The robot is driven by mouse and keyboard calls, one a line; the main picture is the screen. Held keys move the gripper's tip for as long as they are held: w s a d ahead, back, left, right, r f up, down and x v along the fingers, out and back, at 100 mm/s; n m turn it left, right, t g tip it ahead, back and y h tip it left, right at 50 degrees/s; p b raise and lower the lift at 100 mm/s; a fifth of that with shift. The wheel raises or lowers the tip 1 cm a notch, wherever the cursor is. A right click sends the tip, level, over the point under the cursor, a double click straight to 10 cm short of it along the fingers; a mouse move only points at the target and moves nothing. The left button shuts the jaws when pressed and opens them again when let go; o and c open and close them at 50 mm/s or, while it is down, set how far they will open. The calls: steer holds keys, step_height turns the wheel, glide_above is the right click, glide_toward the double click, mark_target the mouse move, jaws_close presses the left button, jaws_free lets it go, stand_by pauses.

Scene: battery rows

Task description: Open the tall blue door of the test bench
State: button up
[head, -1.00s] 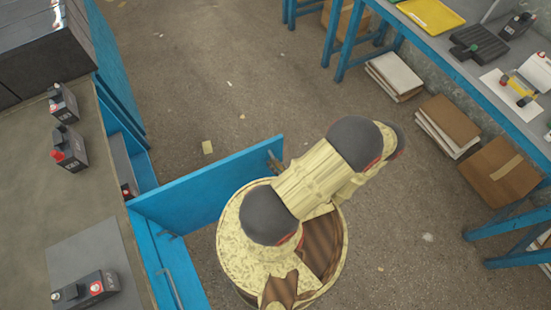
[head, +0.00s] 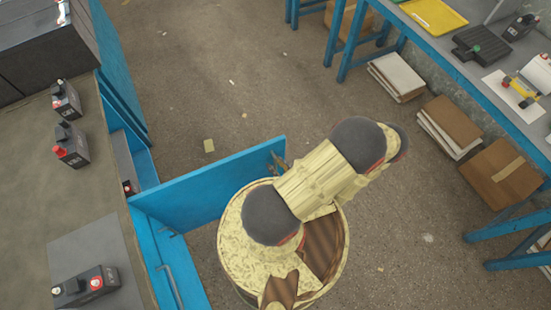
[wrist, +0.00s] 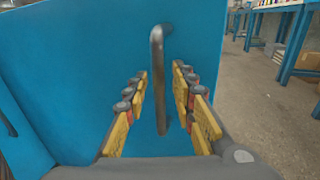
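The tall blue door (head: 205,190) of the test bench (head: 85,225) stands swung out from the bench front in the head view, with its free edge toward the middle. In the wrist view the door (wrist: 75,70) fills the left and centre. Its grey bar handle (wrist: 162,110) stands upright between the fingers of my gripper (wrist: 161,75). The yellow-padded fingers are apart, one on each side of the handle, with gaps visible on both sides. In the head view my arm hides most of my gripper.
Batteries (head: 70,145) stand on the bench top at left. A lower blue front with another handle (head: 170,285) is below the door's hinge side. A second blue bench (head: 480,90) stands at right, with cardboard boxes (head: 500,172) beneath. The floor between is mostly clear.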

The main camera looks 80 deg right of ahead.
steer(key=shift+r, duration=0.1)
step_height(320, 180, up, 10)
steer(key=shift+f, duration=0.1)
stand_by(0.5)
stand_by(0.6)
